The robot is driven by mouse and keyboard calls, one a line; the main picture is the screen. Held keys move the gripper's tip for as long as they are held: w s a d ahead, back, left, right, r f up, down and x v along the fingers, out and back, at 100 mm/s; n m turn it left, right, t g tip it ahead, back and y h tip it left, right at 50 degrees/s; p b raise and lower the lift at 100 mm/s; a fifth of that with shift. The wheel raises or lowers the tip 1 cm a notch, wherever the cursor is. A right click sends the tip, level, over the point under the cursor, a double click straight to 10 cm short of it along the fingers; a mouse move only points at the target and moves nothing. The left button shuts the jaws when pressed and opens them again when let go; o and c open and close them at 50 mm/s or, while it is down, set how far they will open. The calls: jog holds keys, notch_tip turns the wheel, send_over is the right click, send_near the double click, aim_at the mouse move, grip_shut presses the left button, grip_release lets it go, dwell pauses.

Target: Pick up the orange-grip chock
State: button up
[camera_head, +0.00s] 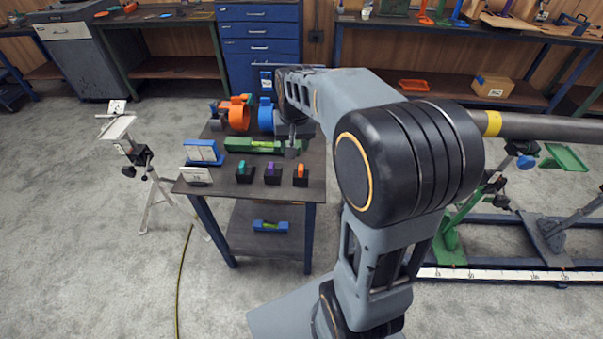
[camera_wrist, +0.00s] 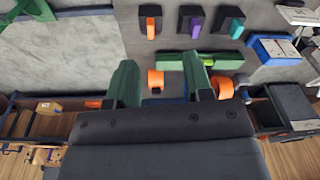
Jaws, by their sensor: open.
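The orange-grip chock (camera_head: 300,177) is a small black block with an orange top. It stands near the front right corner of the small table, at the right end of a row of chocks. In the wrist view the chock (camera_wrist: 150,22) lies near the top edge, beyond my fingers. My gripper (camera_head: 292,138) is above the back part of the table, behind the chock and apart from it. In the wrist view my gripper (camera_wrist: 160,80) shows two spread fingers with nothing held between them.
The purple-grip chock (camera_head: 272,174) and teal-grip chock (camera_head: 244,172) stand left of it. A green level (camera_head: 250,145) lies behind the row. Orange (camera_head: 238,113) and blue clamps stand farther back. A blue-framed display (camera_head: 203,152) stands at left. The table (camera_head: 222,187) has bare front space.

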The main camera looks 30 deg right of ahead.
jog(key=w+d+f+m+g, duration=0.1)
jog(key=w+d+f+m, duration=0.1)
jog(key=w+d+f, duration=0.4)
jog(key=p, duration=0.1)
send_over(301, 165)
notch_tip(301, 165, down, 6)
jog(key=shift+r, duration=0.1)
jog(key=shift+w+d+f+p, duration=0.1)
jog(key=shift+f+p, duration=0.6)
jog(key=shift+f, duration=2.65)
grip_shut()
